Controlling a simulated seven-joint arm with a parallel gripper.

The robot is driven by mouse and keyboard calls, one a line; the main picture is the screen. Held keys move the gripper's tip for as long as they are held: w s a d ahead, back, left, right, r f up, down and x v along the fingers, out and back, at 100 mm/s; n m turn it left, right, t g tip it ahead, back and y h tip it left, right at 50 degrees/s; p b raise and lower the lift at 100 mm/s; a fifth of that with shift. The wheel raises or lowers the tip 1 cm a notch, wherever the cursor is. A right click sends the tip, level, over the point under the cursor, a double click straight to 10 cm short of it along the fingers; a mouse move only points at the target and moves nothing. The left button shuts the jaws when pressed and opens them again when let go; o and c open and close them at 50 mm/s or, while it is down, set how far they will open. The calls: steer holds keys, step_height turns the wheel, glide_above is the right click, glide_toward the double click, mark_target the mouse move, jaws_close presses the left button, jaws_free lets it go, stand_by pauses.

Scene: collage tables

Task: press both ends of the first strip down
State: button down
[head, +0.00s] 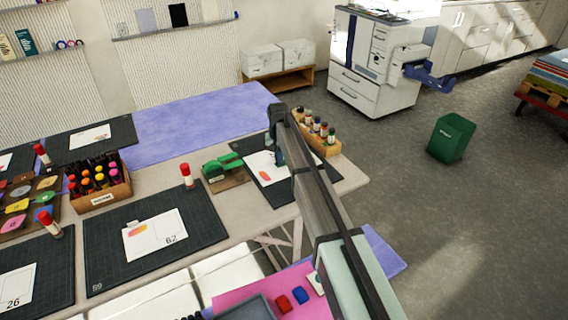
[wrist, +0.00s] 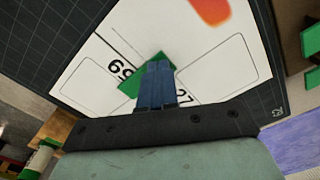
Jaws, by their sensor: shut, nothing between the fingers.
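A white card (wrist: 205,58) lies on a dark cutting mat (wrist: 45,35). It bears printed outlines, the numbers 69 and 27 and an orange-red shape (wrist: 210,10). A green strip (wrist: 130,85) lies on the card, mostly hidden behind my fingers in the wrist view; one corner shows beside them and another part beyond the tips. My gripper (wrist: 159,66) is shut and empty, its blue fingers over the strip. I cannot tell whether the tips touch it. In the head view my gripper (head: 279,160) is over the same card (head: 257,162), and the strip cannot be made out.
A green tape dispenser (head: 222,167) stands left of the mat. A wooden box of bottles (head: 326,146) stands close behind the arm at right. A red-capped glue stick (head: 187,176) and another mat with card 62 (head: 155,235) are further left.

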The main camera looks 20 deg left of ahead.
steer(key=shift+r, duration=0.15)
steer(key=shift+r, duration=3.35)
steer(key=w+d+r, duration=0.1)
steer(key=w+d, duration=0.2)
steer(key=shift+w+d+f, duration=0.1)
steer(key=shift+f, duration=1.5)
steer(key=shift+w+d+f, duration=0.1)
steer(key=shift+f, duration=1.45)
steer(key=shift+f, duration=0.85)
steer(key=shift+r, duration=0.15)
steer(key=shift+r, duration=3.35)
